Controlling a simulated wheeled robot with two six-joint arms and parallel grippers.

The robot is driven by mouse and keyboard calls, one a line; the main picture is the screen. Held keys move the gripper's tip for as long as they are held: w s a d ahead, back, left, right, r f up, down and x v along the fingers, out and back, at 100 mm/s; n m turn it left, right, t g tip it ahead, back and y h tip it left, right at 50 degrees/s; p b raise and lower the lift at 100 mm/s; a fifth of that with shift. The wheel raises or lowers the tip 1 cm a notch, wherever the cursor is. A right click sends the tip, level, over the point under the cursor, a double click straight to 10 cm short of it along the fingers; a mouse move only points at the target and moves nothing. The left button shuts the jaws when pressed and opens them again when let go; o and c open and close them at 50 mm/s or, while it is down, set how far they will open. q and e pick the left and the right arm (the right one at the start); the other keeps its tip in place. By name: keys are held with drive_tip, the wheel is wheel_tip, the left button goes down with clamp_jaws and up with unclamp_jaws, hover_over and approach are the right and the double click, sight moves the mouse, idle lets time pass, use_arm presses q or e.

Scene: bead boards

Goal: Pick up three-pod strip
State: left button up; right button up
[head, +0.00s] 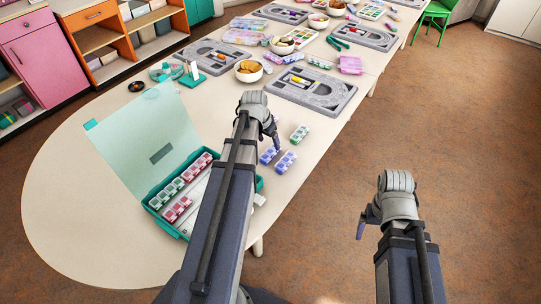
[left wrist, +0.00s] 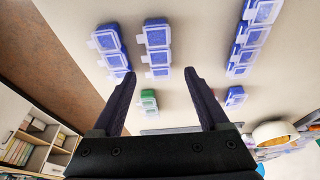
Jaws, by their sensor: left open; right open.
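My left gripper (head: 276,146) is open and points down by the loose pod strips on the table; its open fingers also show in the left wrist view (left wrist: 160,76). In the head view a blue strip (head: 268,156), a violet-blue strip (head: 286,162) and a green strip (head: 300,133) lie near it. In the left wrist view a three-pod blue strip (left wrist: 157,46) lies beyond the gap between the fingers, with another blue strip (left wrist: 112,48) to its left. Nothing is between the fingers. My right gripper (head: 364,222) is open and empty over the floor.
An open teal case (head: 257,184) holds red and green strips, partly hidden by my left arm. Grey bead boards (head: 340,92), a bowl (head: 249,70) and a pink box (head: 351,65) stand farther back. The table left of the case is clear.

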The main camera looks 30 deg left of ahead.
sight(270, 151)
use_arm(q)
wheel_tip(270, 151, down, 5)
drive_tip(key=b, duration=0.4)
drive_tip(key=shift+w+r, duration=0.1)
drive_tip(key=shift+w+f+b, duration=0.15)
drive_tip(key=shift+f+b, duration=0.15)
drive_tip(key=shift+b, duration=0.2)
drive_tip(key=shift+r, duration=0.1)
clamp_jaws()
drive_tip(key=shift+r, duration=0.1)
wheel_tip(270, 151, up, 10)
drive_tip(key=p, duration=1)
